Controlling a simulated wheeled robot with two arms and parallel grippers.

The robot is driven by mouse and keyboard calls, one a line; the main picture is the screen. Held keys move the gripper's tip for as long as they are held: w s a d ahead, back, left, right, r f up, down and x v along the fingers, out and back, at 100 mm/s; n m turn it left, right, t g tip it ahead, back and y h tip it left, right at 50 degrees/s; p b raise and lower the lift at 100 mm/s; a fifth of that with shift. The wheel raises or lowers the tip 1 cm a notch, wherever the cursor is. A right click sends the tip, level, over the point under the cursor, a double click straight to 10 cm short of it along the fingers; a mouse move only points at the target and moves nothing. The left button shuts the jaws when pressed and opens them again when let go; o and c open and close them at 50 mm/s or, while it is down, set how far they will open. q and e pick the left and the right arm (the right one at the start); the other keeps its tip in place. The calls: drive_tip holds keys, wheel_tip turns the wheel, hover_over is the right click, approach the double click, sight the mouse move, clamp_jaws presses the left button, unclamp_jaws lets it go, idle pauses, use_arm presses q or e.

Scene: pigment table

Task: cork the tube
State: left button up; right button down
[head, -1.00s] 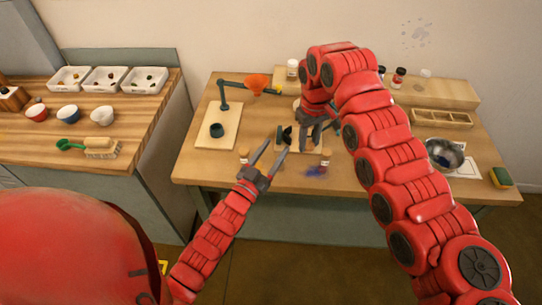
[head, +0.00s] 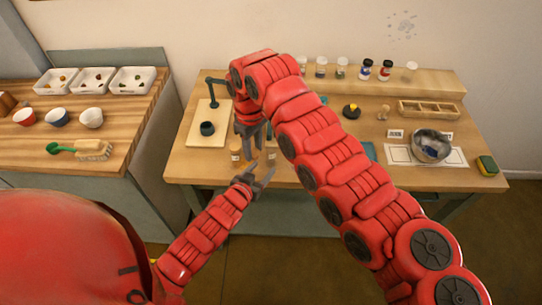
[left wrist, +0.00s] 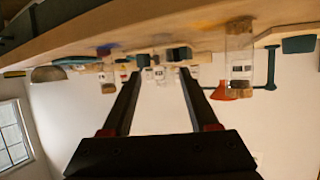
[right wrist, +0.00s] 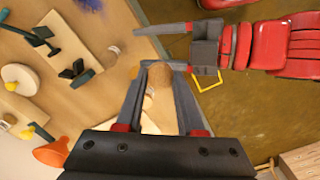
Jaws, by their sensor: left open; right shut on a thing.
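My right gripper (head: 257,147) is low over the table's front left part. In the right wrist view its fingertips (right wrist: 159,68) are shut on a brown, round-ended cork (right wrist: 160,76). A clear, labelled tube (left wrist: 239,58) with brown at both ends shows in the left wrist view. In the head view a small vial (head: 235,150) stands left of my right gripper, and another small brown-topped thing (head: 271,153) shows to its right. My left gripper (head: 256,176) is open and empty, close to my right fingertips at the front edge. What lies directly under the cork is hidden.
A metal bowl (head: 431,146), a sponge (head: 487,165) and a wooden tray (head: 434,111) are at the right. Several jars line the back. My right arm hides the table's middle.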

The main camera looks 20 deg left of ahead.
sight(271, 159)
use_arm(q)
drive_tip(key=p+x, duration=0.1)
drive_tip(key=x, duration=0.5)
drive_tip(key=shift+w+f, duration=0.1)
drive_tip(key=shift+w, duration=0.1)
use_arm(e)
drive_tip(key=shift+r, duration=0.5)
use_arm(q)
drive_tip(key=shift+w, duration=0.25)
use_arm(e)
drive_tip(key=shift+r, duration=0.1)
use_arm(q)
drive_tip(key=p+x, duration=0.1)
drive_tip(key=x, duration=0.3)
drive_tip(key=shift+d, duration=0.1)
use_arm(e)
drive_tip(key=shift+r, duration=0.5)
use_arm(q)
drive_tip(key=shift+w+f, duration=0.3)
drive_tip(key=shift+w, duration=0.15)
use_arm(e)
drive_tip(key=shift+r, duration=0.1)
use_arm(q)
drive_tip(key=shift+c, duration=0.2)
clamp_jaws()
